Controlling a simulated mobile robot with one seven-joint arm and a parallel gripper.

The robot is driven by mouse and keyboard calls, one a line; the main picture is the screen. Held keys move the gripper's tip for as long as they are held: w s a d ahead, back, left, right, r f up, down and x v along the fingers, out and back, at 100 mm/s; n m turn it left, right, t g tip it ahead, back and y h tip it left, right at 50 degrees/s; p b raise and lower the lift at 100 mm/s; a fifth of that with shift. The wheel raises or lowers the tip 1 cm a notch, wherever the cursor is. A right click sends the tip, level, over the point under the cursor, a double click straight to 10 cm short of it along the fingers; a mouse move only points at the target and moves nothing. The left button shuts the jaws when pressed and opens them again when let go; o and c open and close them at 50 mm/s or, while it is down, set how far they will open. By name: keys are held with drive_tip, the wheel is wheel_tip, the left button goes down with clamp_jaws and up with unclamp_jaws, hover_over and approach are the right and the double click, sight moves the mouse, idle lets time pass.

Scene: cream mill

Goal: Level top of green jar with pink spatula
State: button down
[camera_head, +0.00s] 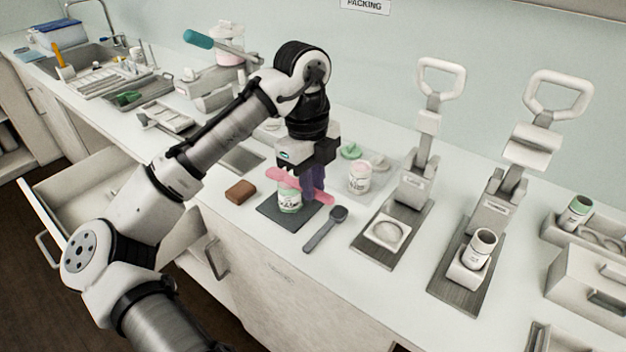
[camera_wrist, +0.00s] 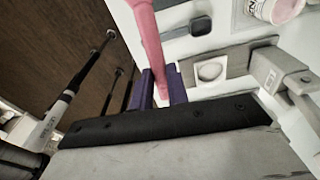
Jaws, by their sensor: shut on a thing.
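The green jar (camera_head: 289,198) stands upright on a dark square mat (camera_head: 270,213) on the counter. My gripper (camera_head: 313,180) is just above and beside it, shut on the pink spatula (camera_head: 284,178). The spatula lies roughly level across the top of the jar in the head view; I cannot tell whether it touches the rim. In the wrist view the pink spatula (camera_wrist: 147,35) runs up from between the purple fingers (camera_wrist: 160,88). The green jar cannot be made out there.
A brown block (camera_head: 240,191) lies left of the mat, and a dark scoop (camera_head: 326,228) lies to its right. A jar with pink contents (camera_head: 359,178) stands behind right. Two lever presses (camera_head: 413,190) (camera_head: 494,210) stand further right. An open drawer (camera_head: 110,195) juts out at left.

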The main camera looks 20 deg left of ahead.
drive_tip(key=shift+f+b, duration=2.1)
drive_tip(key=shift+f, duration=0.3)
drive_tip(key=shift+w+d, duration=1.5)
drive_tip(key=shift+w, duration=1.75)
drive_tip(key=shift+s+a, duration=1.5)
drive_tip(key=shift+s, duration=1.8)
drive_tip(key=shift+r+p, duration=2.55)
drive_tip(key=shift+r, duration=0.15)
